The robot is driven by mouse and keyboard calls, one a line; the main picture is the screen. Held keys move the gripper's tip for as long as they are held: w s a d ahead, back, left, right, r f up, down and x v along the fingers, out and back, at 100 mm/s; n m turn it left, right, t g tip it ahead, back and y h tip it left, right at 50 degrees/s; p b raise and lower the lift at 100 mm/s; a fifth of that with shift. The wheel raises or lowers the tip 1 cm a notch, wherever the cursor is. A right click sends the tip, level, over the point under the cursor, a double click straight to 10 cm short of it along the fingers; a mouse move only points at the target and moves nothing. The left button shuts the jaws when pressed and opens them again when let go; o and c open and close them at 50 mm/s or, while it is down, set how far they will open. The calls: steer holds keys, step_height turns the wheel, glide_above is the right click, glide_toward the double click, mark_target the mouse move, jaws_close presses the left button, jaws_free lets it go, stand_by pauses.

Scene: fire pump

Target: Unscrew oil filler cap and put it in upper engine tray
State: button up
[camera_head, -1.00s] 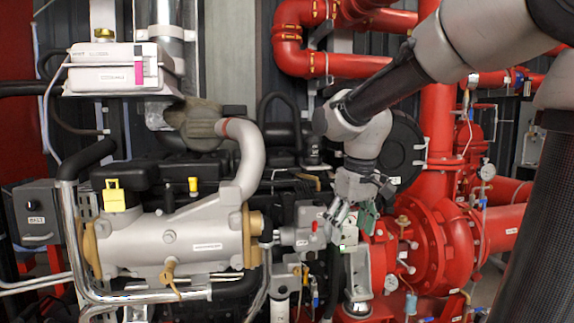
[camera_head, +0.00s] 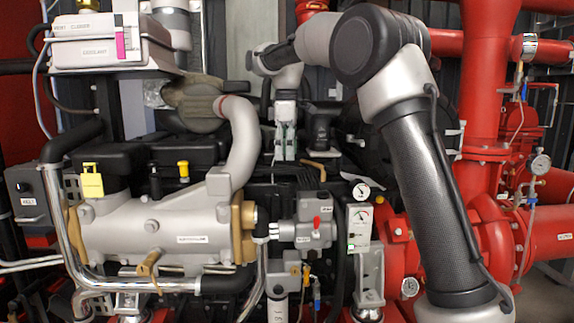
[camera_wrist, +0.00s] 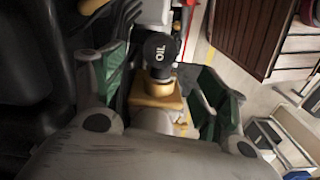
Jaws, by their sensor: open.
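The oil filler cap (camera_wrist: 160,50) is black and round with white "OIL" lettering. In the wrist view it sits on a brass-coloured neck (camera_wrist: 156,92), in the gap between my fingers. My gripper (camera_wrist: 160,76) is open, with green-padded fingers on either side of the cap and a visible space on each side. In the head view my gripper (camera_head: 285,150) points down over the back of the engine, right of the grey curved pipe. I cannot pick out the cap there. I cannot tell for sure which surface is the upper engine tray.
A silver manifold (camera_head: 150,230) with a yellow tag (camera_head: 92,182) is at the front left. A white coolant box (camera_head: 110,52) stands above it. A grey curved pipe (camera_head: 240,150) rises close to my gripper's left. Red pipes (camera_head: 485,90) fill the right side.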

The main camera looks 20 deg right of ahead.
mark_target(287, 183)
steer(key=shift+f, duration=4.4)
steer(key=shift+f, duration=0.3)
steer(key=shift+f, duration=0.6)
steer(key=c, duration=1.4)
